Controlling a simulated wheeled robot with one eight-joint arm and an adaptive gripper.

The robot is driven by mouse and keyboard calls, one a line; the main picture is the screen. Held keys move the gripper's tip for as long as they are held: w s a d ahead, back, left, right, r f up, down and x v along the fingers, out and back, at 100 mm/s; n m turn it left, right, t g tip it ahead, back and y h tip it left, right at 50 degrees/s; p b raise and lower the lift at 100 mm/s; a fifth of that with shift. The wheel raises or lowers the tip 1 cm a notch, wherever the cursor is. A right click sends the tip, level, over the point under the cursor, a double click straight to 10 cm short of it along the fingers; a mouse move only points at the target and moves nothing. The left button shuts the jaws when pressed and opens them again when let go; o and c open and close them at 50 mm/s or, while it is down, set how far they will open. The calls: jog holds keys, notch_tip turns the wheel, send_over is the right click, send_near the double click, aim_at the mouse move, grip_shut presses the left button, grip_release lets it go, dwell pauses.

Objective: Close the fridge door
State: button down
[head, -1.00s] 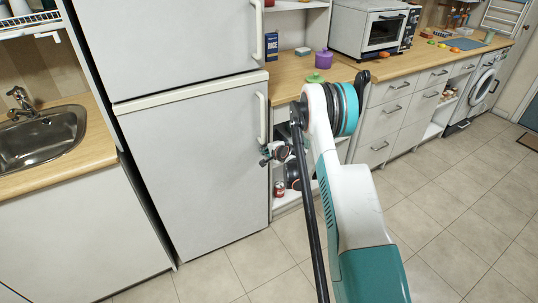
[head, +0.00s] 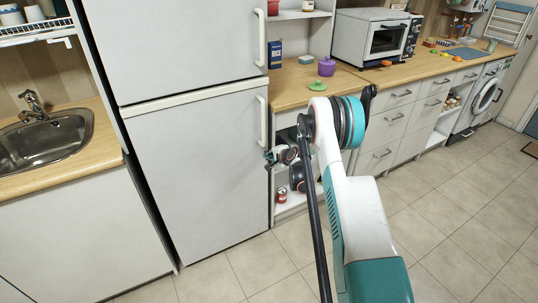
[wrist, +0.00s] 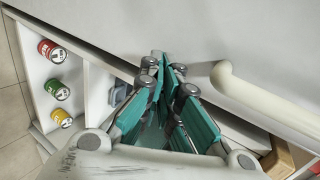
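The fridge has a white upper door (head: 185,45) and a white lower door (head: 200,170), each with a pale vertical handle at its right edge. Both look shut or nearly so; a pale strip shows along the lower door's top edge, and I cannot tell if there is a gap. My gripper (head: 271,159) is beside the right edge of the lower door, below its handle (head: 262,119). In the wrist view the teal fingers (wrist: 164,68) come together at the tips with nothing between them. The handle (wrist: 260,100) is right of them, apart, and the door face (wrist: 220,30) lies beyond.
A sink counter (head: 105,150) stands left of the fridge. Right of it are open shelves with cans (wrist: 56,89) and a worktop with a green lid (head: 317,86), a purple pot (head: 326,67) and an oven (head: 375,38). The tiled floor (head: 450,220) is clear.

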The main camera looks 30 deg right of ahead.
jog(key=p+v, duration=0.3)
jog(key=v, duration=0.7)
jog(key=shift+s+p, duration=0.3)
jog(key=shift+s, duration=0.2)
jog(key=s+a+r+n+g, duration=0.1)
jog(key=a+r+n, duration=0.1)
jog(key=a+r, duration=0.35)
jog(key=s+a+r+n+g, duration=0.1)
jog(key=a+r+n, duration=0.15)
jog(key=r, duration=0.55)
jog(key=s+a+r+n+g, duration=0.2)
jog(key=s+a+r+n, duration=0.2)
jog(key=s+a+r, duration=0.7)
jog(key=s+a+r+n, duration=0.1)
jog(key=s+a+n, duration=0.1)
jog(key=s, duration=0.7)
jog(key=s+a+r+n, duration=0.2)
jog(key=s+n, duration=0.1)
jog(key=s, duration=0.7)
jog(key=s+a+r+n, duration=0.2)
jog(key=s+n, duration=0.1)
jog(key=s, duration=0.6)
jog(key=shift+s+a+r+n+g+h, duration=0.15)
jog(key=shift+a+n+g+h, duration=0.2)
jog(key=shift+g+h, duration=0.05)
